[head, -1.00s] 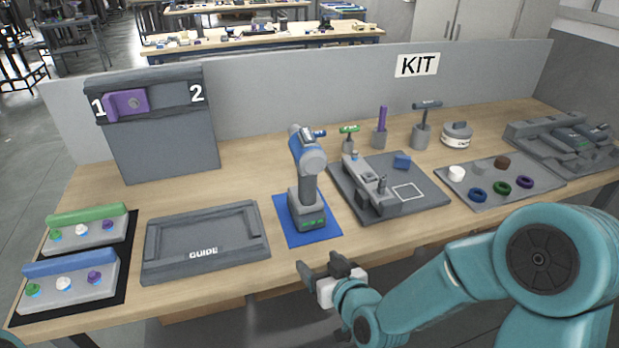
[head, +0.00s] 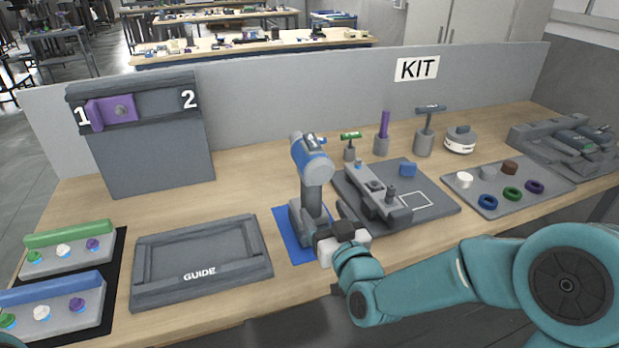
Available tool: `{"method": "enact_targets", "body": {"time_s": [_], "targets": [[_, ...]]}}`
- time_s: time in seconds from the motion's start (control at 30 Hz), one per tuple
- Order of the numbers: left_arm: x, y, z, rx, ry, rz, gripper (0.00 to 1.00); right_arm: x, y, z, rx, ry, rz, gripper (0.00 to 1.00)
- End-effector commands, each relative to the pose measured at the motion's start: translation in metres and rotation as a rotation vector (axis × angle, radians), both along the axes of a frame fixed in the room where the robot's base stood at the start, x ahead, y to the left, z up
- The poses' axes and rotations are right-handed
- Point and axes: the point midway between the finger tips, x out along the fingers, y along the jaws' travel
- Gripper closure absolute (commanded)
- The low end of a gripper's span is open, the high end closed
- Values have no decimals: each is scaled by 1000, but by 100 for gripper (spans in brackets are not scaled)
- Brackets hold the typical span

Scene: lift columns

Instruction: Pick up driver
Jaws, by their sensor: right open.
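The driver (head: 313,170) is a grey and blue power tool standing upright on a blue mat (head: 290,235) near the table's front edge. My right gripper (head: 326,220) is open at the driver's front right, by its lower handle and base. The gripper covers part of the base, so I cannot tell whether a finger touches it. My left gripper is out of view.
A grey GUIDE tray (head: 200,290) lies left of the driver. A grey fixture plate (head: 436,215) with a clamp stands close on its right. A ring tray (head: 480,200) lies farther right. Upright tools in holders (head: 382,145) stand behind.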

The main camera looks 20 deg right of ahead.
Motion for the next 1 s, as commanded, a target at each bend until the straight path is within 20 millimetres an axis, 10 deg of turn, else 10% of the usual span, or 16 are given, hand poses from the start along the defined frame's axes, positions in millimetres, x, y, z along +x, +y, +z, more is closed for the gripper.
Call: {"method": "enact_targets", "body": {"time_s": [0.67,1.0], "targets": [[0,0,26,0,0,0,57,99,6,3,1,2,-4,28],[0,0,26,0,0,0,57,106,6,1,1,2,-4,37]]}}
